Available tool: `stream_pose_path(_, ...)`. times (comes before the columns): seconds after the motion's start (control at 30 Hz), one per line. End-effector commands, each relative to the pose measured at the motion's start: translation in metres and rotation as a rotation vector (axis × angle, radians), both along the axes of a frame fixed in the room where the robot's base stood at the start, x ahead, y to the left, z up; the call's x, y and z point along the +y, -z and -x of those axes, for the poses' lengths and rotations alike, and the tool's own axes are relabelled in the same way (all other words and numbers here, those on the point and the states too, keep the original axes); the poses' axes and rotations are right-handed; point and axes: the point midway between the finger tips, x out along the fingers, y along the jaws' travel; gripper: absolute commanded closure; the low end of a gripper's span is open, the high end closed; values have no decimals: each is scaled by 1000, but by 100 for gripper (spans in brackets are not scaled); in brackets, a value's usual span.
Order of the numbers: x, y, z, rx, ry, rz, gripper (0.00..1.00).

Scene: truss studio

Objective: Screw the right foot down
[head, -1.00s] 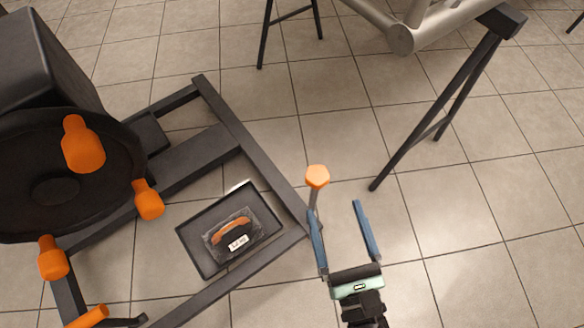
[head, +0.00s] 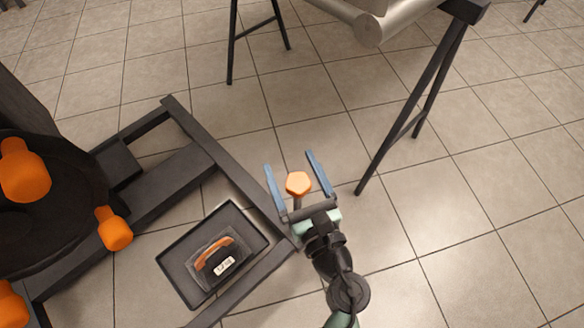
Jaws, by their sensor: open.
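The right foot's orange knob (head: 298,184) stands on a short grey stem at the near right corner of the dark frame (head: 228,170). My gripper (head: 291,158) is open, with one blue finger on each side of the knob. The knob lies between the fingers, nearer their base, with a visible gap on both sides. From this view I cannot tell whether the fingers are level with the knob. The lower end of the stem is hidden behind my gripper.
A black tray (head: 168,264) inside the frame holds an orange-handled tool (head: 213,262). A round black machine part with orange knobs (head: 114,229) stands at the left. A black trestle (head: 412,105) carries a grey metal truss (head: 366,30).

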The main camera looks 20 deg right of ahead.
Motion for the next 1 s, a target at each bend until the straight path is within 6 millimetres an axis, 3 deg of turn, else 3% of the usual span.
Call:
stream_pose_path(0.27,0,0,-2,0,1,-1,11)
stream_pose_path(0.73,0,0,-1,0,0,-1,94)
stream_pose_path(1.0,0,0,-1,0,22,-1,96)
